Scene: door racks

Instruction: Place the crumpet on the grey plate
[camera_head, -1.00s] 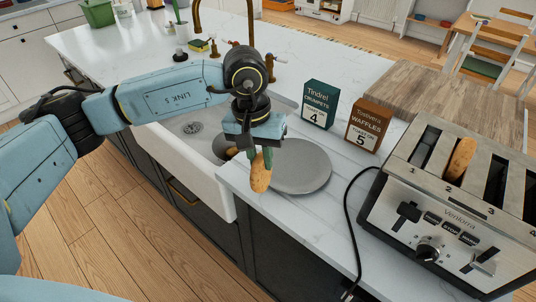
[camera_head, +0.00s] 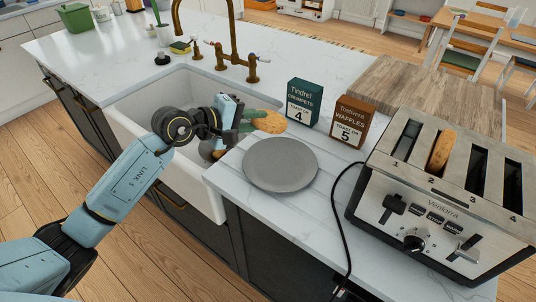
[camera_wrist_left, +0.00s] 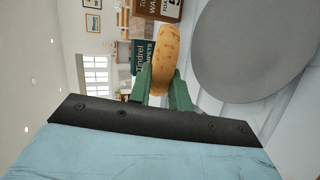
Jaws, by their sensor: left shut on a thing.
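My left gripper (camera_head: 256,118) is shut on a round golden-brown crumpet (camera_head: 270,123) and holds it by one edge above the counter, just beyond the plate's far left side. The wrist view shows the crumpet (camera_wrist_left: 165,60) between the green fingers (camera_wrist_left: 160,92). The round grey plate (camera_head: 281,165) lies flat and empty on the white counter; it also fills the upper right of the wrist view (camera_wrist_left: 255,45). The crumpet and plate are apart. My right gripper is not in view.
A green crumpets box (camera_head: 304,102) and a brown waffles box (camera_head: 352,121) stand behind the plate. A four-slot toaster (camera_head: 440,200) stands to the right, with a bread item (camera_head: 441,152) in slot 2. Its black cord (camera_head: 337,220) runs beside the plate. A sink (camera_head: 150,105) lies left.

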